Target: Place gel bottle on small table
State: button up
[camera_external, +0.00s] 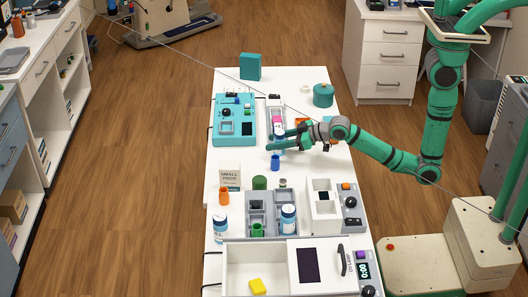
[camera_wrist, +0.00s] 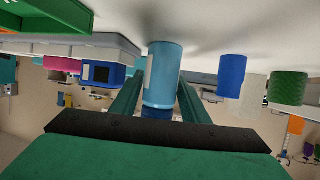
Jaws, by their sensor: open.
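A light-blue bottle (camera_wrist: 164,75) with a pale label stands between the two fingers of my gripper (camera_wrist: 157,98) in the upside-down wrist view. It shows partly behind the fingers in the external view (camera_external: 279,139). I take it as the gel bottle, but its label cannot be read. My gripper (camera_external: 271,146) is open around it, low over the long white table (camera_external: 225,161). Two other blue-and-white bottles stand nearer the camera, one at the table's left edge (camera_external: 220,229) and one at the grey tray (camera_external: 288,219). No separate small table can be made out.
A blue cylinder (camera_external: 275,163) stands close beside my gripper. A teal device (camera_external: 234,120) is to its left. A green cylinder (camera_external: 260,183), a SMALL PADS box (camera_external: 230,177) and a grey tray (camera_external: 255,212) are nearer.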

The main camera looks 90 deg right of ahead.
aim_at(340, 166)
jog(key=v, duration=0.9)
jog(key=shift+s+a, duration=0.15)
jog(key=shift+n+y, duration=0.4)
jog(key=s+a+f, duration=0.1)
jog(key=s, duration=0.1)
jog(key=s+a+f, duration=0.1)
jog(key=s, duration=0.2)
jog(key=s+a+f, duration=0.2)
jog(key=s, duration=0.1)
jog(key=shift+n+t+y, duration=0.3)
jog(key=shift+t, duration=0.3)
jog(key=s+a, duration=0.1)
jog(key=s, duration=0.1)
jog(key=s+f, duration=0.1)
jog(key=s, duration=0.1)
jog(key=s+a, duration=0.1)
jog(key=s, duration=0.2)
jog(key=shift+s+a+f, duration=0.1)
jog(key=shift+a+f, duration=0.05)
jog(key=shift+a, duration=0.25)
jog(key=s+a+r+n+y, duration=0.1)
jog(key=s+a+r, duration=0.2)
jog(key=s, duration=1.1)
jog(key=shift+t+y, duration=0.3)
jog(key=shift+t, duration=0.1)
jog(key=shift+o, duration=0.3)
jog(key=shift+s+r, duration=0.25)
jog(key=shift+s, duration=0.05)
jog(key=shift+w, duration=0.1)
